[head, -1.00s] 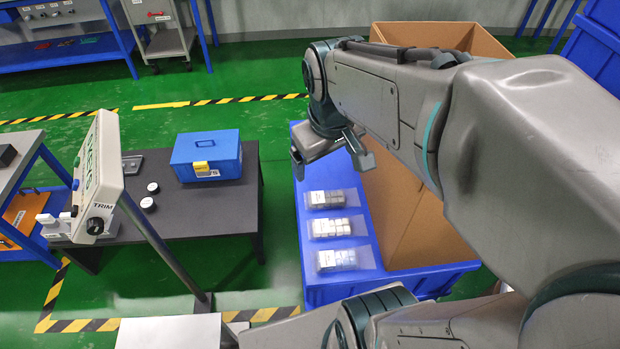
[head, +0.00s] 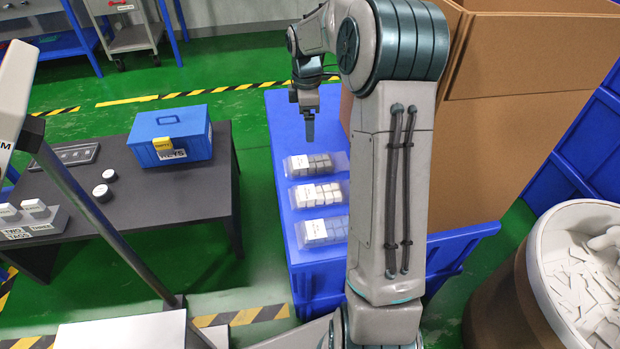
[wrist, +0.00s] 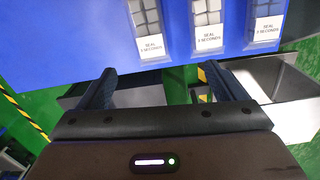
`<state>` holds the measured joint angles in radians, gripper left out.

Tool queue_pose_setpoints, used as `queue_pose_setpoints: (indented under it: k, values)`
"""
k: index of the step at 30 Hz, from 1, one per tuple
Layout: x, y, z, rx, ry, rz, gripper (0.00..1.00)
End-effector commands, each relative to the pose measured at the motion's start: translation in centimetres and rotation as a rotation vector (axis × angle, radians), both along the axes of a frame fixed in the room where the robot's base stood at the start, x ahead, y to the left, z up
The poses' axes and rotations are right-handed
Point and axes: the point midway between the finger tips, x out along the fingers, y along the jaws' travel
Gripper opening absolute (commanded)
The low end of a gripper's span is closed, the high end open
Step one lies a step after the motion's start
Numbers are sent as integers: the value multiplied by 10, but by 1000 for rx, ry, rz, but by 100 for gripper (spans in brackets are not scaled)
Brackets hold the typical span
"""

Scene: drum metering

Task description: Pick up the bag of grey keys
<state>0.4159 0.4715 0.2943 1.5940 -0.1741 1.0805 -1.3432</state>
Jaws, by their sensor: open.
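The bag of grey keys (head: 318,164) is a clear bag with darker grey blocks and a white label. It lies flat on the blue surface, farthest back of three bags in a row. In the wrist view, the bag of darker grey keys (wrist: 147,17) is at the top left, its far end cut off. My gripper (head: 309,128) is above the blue surface just behind this bag in the head view, fingers pointing down. In the wrist view my gripper (wrist: 158,70) is open and empty, its fingers apart from the bags.
A bag of white keys (head: 315,194) and a bag of bluish-grey keys (head: 323,231) lie nearer on the blue surface (head: 283,128). A tall cardboard box (head: 500,130) stands to their right. A blue toolbox (head: 190,134) sits on a dark table at left. A bin (head: 545,270) of white pieces is at right.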

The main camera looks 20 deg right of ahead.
Motion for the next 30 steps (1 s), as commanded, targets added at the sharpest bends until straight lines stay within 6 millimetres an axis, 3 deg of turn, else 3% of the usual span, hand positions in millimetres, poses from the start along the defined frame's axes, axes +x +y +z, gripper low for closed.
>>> queue_pose_setpoints:
  k: [1,2,11,18,30]
  values:
    - [6,-6,-22,7,6,25,89]
    - [9,-8,-28,11,9,40,89]
    - [19,-17,-64,25,20,103,89]
    - [19,-17,-112,25,19,101,89]
    - [21,-17,-144,23,18,100,89]
